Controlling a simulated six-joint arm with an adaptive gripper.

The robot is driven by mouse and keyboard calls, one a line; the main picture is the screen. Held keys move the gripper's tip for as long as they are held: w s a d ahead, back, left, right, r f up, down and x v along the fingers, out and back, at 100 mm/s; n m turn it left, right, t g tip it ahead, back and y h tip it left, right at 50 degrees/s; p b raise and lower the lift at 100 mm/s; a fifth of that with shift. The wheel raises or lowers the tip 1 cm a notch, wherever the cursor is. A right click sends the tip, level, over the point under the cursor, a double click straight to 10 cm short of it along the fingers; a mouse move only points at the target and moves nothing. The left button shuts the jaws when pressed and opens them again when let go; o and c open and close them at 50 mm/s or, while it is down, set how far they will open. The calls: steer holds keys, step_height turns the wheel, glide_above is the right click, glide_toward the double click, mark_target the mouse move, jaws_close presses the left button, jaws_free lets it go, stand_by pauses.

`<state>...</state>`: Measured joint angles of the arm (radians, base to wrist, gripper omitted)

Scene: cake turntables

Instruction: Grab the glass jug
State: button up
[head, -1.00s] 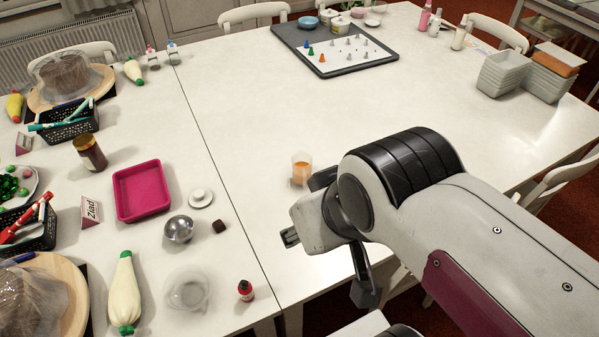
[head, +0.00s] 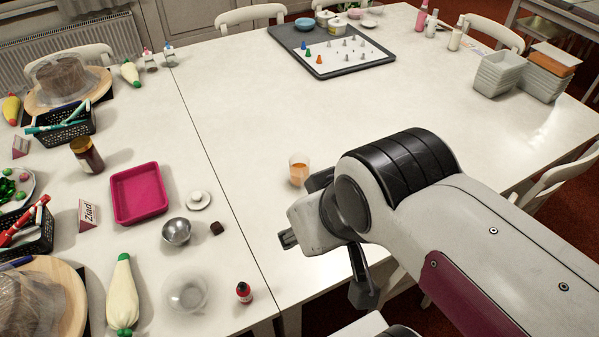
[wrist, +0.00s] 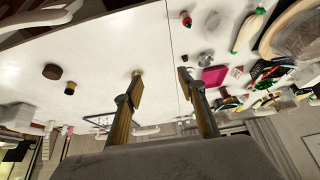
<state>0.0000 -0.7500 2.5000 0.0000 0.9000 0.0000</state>
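A clear, colourless glass vessel (head: 187,291), which looks like the glass jug, stands near the front edge of the left table in the head view. It is see-through, and I cannot make out its handle clearly. It also shows near the top of the wrist view (wrist: 211,21). My gripper is to the right of it in the head view, over the table's front edge and apart from it. In the wrist view my gripper (wrist: 161,80) has its two fingers spread, with nothing between them.
A red bottle (head: 244,292) stands just right of the vessel, and a cream piping bag (head: 123,295) lies to its left. A metal bowl (head: 176,231) and pink tray (head: 139,193) are behind. A glass with orange contents (head: 298,171) stands near my arm. The right table's middle is clear.

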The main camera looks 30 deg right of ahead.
steer(key=c, duration=0.8)
